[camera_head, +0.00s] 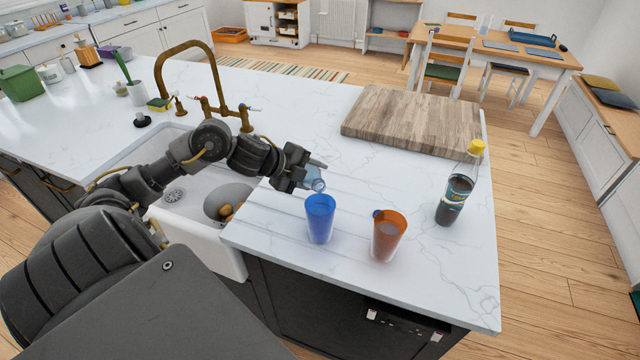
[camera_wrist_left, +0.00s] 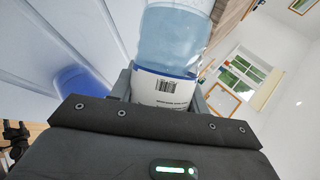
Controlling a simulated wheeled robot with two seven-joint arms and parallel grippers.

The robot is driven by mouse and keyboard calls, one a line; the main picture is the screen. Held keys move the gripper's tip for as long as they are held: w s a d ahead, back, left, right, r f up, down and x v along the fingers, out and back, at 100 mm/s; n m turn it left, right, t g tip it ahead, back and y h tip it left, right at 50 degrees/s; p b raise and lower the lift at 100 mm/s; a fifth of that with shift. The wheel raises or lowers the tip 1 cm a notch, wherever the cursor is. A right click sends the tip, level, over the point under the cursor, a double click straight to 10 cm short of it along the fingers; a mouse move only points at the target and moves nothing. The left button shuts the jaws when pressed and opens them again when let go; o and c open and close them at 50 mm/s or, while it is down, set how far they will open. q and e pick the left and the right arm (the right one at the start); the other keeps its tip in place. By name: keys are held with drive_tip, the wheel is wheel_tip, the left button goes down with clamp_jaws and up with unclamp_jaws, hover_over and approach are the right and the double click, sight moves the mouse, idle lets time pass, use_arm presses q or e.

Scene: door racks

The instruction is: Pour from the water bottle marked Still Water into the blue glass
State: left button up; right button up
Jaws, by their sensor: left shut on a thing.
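My left gripper (camera_head: 308,173) is shut on a clear bottle (camera_head: 315,183), which is tipped over with its neck end near the rim of the blue glass (camera_head: 320,222). In the left wrist view the bottle (camera_wrist_left: 172,42) shows light blue liquid and a white label with a barcode; no "Still Water" wording can be read. The gripper hides most of the bottle in the head view. The blue glass stands upright on the counter and also shows in the left wrist view (camera_wrist_left: 82,84). I cannot see a stream of water. My right gripper is in neither view.
An orange glass (camera_head: 388,238) stands just right of the blue glass. A dark bottle with a yellow cap (camera_head: 456,190) stands farther right. A wooden board (camera_head: 412,118) lies behind them. The sink (camera_head: 190,205) and brass tap (camera_head: 185,60) are at left.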

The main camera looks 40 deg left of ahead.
use_arm(q)
drive_tip(key=shift+w+a+y+b, duration=0.15)
drive_tip(key=shift+y+b, duration=0.15)
drive_tip(key=shift+b, duration=0.3)
idle(0.6)
drive_tip(key=shift+w+a+r+m+t+y, duration=0.1)
drive_tip(key=shift+a+r+m+t+y, duration=0.15)
drive_tip(key=shift+r+m+t+y, duration=0.45)
idle(1.8)
drive_tip(key=shift+r+b, duration=0.15)
drive_tip(key=shift+b, duration=0.5)
idle(1.4)
